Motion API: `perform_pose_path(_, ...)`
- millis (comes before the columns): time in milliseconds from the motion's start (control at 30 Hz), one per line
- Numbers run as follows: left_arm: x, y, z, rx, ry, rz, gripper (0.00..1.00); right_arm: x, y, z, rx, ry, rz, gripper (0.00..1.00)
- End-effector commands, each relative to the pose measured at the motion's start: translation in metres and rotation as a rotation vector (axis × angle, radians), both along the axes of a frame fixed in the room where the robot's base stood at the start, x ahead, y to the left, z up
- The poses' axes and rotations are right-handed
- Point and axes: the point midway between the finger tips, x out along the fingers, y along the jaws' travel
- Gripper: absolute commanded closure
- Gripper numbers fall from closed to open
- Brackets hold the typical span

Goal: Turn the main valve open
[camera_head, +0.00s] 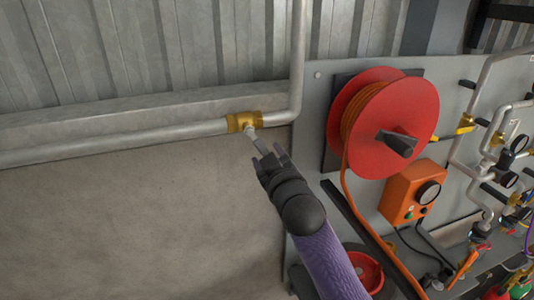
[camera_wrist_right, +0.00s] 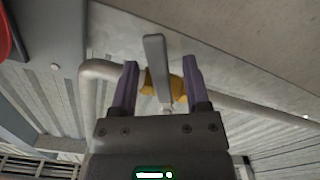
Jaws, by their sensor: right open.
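The main valve (camera_head: 244,121) is a brass-yellow body on the grey pipe, left of the panel in the head view. Its light grey lever (camera_head: 256,141) points down and right toward my right gripper (camera_head: 270,157). In the right wrist view, the open right gripper (camera_wrist_right: 160,63) has its two fingers on either side of the lever (camera_wrist_right: 155,60), with gaps on both sides. The yellow valve body (camera_wrist_right: 177,87) shows behind the lever. I cannot tell how deep the lever sits between the fingers. My left gripper is not in view.
A grey pipe (camera_head: 130,139) runs along the wall and bends upward right of the valve. A red hose reel (camera_head: 380,110) and an orange gauge box (camera_head: 405,190) sit right of my arm. The concrete wall (camera_head: 120,220) below the pipe is clear.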

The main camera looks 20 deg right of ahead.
Motion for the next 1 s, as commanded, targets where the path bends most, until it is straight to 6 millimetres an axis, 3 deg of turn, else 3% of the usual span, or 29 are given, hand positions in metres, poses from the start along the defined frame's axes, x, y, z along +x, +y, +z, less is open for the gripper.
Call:
perform_pose_path(367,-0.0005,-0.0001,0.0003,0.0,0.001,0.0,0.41,0.0097,0.0005,-0.0002,0.0,0.0,0.001,0.4)
perform_pose_path(633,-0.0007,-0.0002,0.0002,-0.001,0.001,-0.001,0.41,0.0095,0.0004,-0.0003,0.0,0.001,0.0,0.97)
perform_pose_path(1000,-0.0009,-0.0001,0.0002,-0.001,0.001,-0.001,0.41,0.0094,0.0003,-0.0004,0.0,0.001,0.0,1.0)
